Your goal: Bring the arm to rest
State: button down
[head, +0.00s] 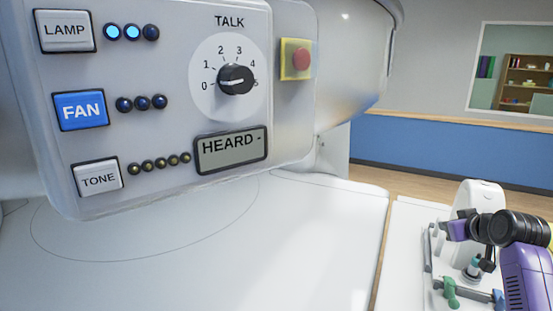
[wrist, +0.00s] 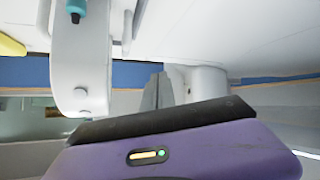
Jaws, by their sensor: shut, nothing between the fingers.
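My arm shows at the right edge of the head view, with a purple link and a black joint. My gripper (head: 446,230) is at its left end, small and partly hidden, above the white side table. In the wrist view, my gripper (wrist: 157,92) shows as grey fingers beyond the purple hand with its dark edge. The fingers are shut and hold nothing. The gripper is well apart from the control panel (head: 180,185) in the head view.
The panel carries LAMP (head: 65,31), FAN (head: 81,111) and TONE (head: 97,178) buttons, a TALK dial (head: 236,79), a HEARD display (head: 231,150) and a red button (head: 301,59). Several small items, including a green one (head: 450,292), crowd the side table near my arm. The white bed (head: 300,240) is clear.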

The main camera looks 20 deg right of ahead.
jog(key=s+a+f+m+t+h, duration=0.1)
jog(key=s+a+f+t, duration=0.15)
jog(key=s+a, duration=0.4)
jog(key=s+a+f+m+t+h, duration=0.1)
jog(key=s+a+f, duration=0.2)
jog(key=a, duration=0.6)
jog(key=s+a+f+m+t, duration=0.1)
jog(key=s+a+f+t, duration=0.2)
jog(key=a, duration=0.5)
jog(key=s+a+n+y, duration=0.1)
jog(key=s+a+y, duration=0.1)
jog(key=s+a, duration=0.4)
jog(key=s+a+n+g+y, duration=0.1)
jog(key=s+a, duration=0.5)
jog(key=s, duration=1)
jog(key=s+a+n+g+y, duration=0.1)
jog(key=s+a+n+y, duration=0.1)
jog(key=s+a, duration=0.5)
jog(key=s+y, duration=0.1)
jog(key=s, duration=0.4)
jog(key=shift+f+n, duration=0.4)
